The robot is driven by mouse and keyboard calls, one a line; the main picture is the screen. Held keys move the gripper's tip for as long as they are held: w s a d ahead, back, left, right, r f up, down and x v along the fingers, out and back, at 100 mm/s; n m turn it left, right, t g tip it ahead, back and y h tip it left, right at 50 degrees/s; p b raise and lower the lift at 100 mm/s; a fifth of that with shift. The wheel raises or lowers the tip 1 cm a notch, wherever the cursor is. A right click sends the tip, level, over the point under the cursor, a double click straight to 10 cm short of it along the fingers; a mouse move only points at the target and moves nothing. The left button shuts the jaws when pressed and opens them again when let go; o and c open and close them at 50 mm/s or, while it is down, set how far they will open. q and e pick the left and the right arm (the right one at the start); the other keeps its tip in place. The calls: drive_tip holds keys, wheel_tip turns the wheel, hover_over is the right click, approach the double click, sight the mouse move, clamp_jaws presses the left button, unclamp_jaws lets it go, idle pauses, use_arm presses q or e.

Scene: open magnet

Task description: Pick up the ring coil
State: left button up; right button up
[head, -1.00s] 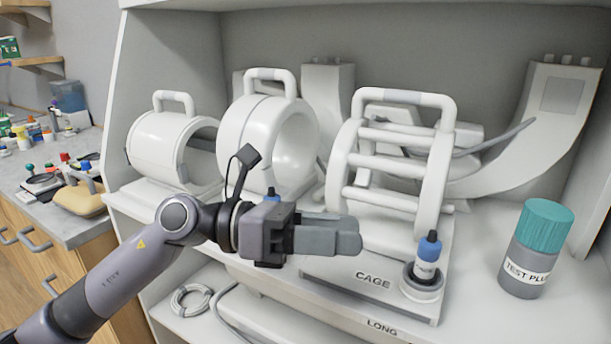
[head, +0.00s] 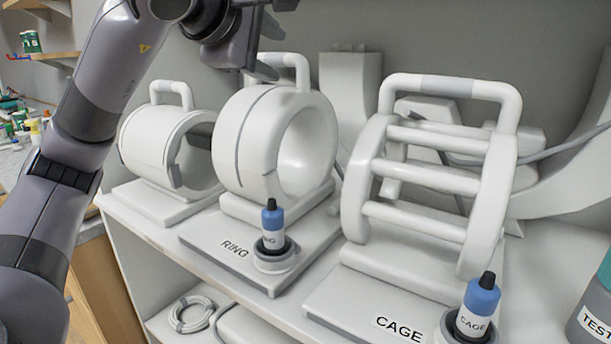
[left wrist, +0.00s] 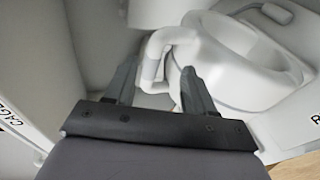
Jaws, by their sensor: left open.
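The ring coil (head: 262,140) is a thick white ring with a dark seam and a handle on top. It stands upright on a base labelled RING, in the middle of the shelf. My left gripper (head: 268,52) is above it, close to its handle (head: 292,62). In the left wrist view the open fingers (left wrist: 157,85) point at the handle (left wrist: 152,62), which shows between them, with the ring body (left wrist: 235,65) to the right. I cannot tell whether either finger touches the handle. My right gripper is out of view.
A test bottle (head: 598,310) is at the right edge.

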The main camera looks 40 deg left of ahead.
sight(282, 57)
use_arm(q)
drive_tip(key=shift+w+a+r, duration=0.1)
drive_tip(key=shift+a+r, duration=0.1)
drive_tip(key=shift+a, duration=0.2)
drive_tip(key=shift+w+a+y, duration=0.15)
drive_tip(key=shift+w+y, duration=0.15)
drive_tip(key=x, duration=0.4)
drive_tip(key=p+x, duration=0.1)
drive_tip(key=x, duration=0.1)
drive_tip(key=shift+w+d+f, duration=0.1)
drive_tip(key=shift+w+d, duration=0.05)
drive_tip(key=shift+d, duration=0.1)
clamp_jaws()
idle(0.5)
